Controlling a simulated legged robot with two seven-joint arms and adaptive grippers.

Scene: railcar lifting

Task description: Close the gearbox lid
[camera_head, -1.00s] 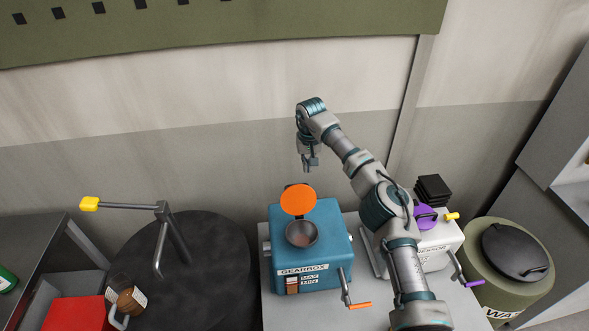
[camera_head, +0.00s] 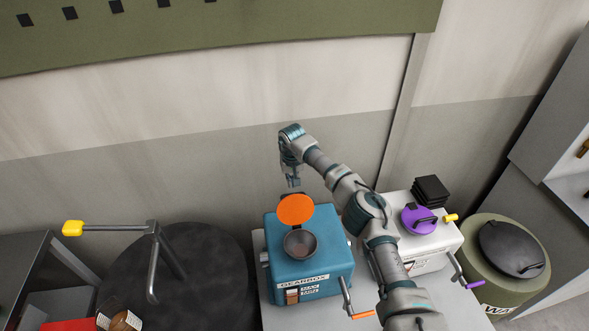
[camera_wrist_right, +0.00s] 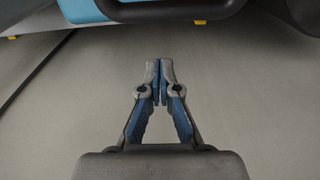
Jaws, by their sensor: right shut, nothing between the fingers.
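The blue gearbox (camera_head: 325,272) stands on a light table in the head view. Its orange round lid (camera_head: 295,209) stands raised at the back edge of the dark round opening (camera_head: 300,244), so the opening is uncovered. My right gripper (camera_head: 294,182) is just behind and above the lid, pointing down; whether it touches the lid cannot be told. In the right wrist view my right gripper (camera_wrist_right: 160,70) has its fingertips together with nothing between them. My left gripper is not in view.
A white compressor (camera_head: 437,236) with a purple lid (camera_head: 419,219) stands right of the gearbox. An orange-handled crank (camera_head: 347,300) sticks out at the gearbox's front right. A dark round drum (camera_head: 190,285) is at left, and a green barrel (camera_head: 507,283) at right.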

